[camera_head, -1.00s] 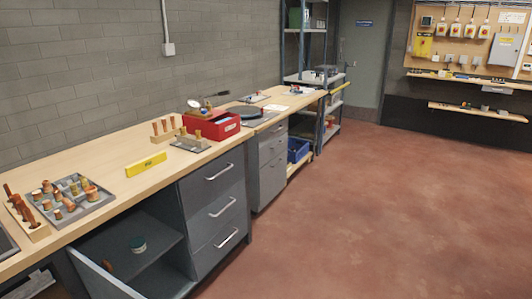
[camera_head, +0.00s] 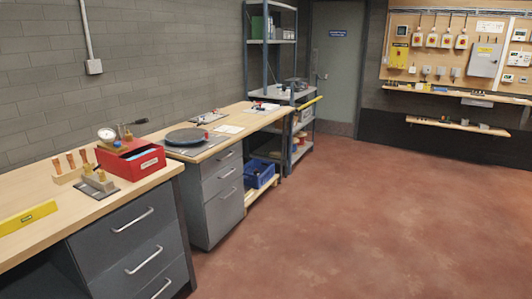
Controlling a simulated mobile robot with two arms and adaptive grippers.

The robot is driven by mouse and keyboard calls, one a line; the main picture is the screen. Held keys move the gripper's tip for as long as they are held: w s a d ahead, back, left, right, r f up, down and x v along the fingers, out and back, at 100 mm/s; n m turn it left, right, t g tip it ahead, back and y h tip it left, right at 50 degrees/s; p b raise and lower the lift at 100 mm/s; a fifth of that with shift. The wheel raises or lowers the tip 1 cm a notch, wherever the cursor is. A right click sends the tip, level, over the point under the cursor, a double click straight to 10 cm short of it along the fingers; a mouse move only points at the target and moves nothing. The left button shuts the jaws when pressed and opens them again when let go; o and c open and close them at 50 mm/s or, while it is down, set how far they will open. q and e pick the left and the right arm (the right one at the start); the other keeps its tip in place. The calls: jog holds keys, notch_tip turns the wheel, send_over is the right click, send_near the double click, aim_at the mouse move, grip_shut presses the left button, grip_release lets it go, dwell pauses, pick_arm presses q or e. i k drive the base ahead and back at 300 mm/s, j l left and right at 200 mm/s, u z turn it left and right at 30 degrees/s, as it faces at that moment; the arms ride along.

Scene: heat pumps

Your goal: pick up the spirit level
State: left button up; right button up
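A short yellow bar (camera_head: 27,217) with a small dark mark lies on the near wooden workbench at the left, close to its front edge. Neither of my grippers is in view.
The near workbench (camera_head: 100,208) also bears a red box (camera_head: 130,160), a gauge and wooden pegs. The second bench (camera_head: 225,143) has a dark round plate (camera_head: 186,137). A blue crate (camera_head: 260,172) sits low beside it. The red floor (camera_head: 350,220) to the right is clear.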

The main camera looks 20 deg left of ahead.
aim_at(12, 224)
jog(key=i+u, duration=0.2)
jog(key=u, duration=0.2)
jog(key=i+u, duration=0.2)
jog(key=u, duration=0.25)
jog(key=i+l+u, duration=0.15)
jog(key=u, duration=0.25)
jog(key=i+l+u, duration=0.2)
jog(key=u, duration=0.25)
jog(key=i+l+u, duration=0.15)
jog(key=u, duration=0.25)
jog(key=l, duration=0.1)
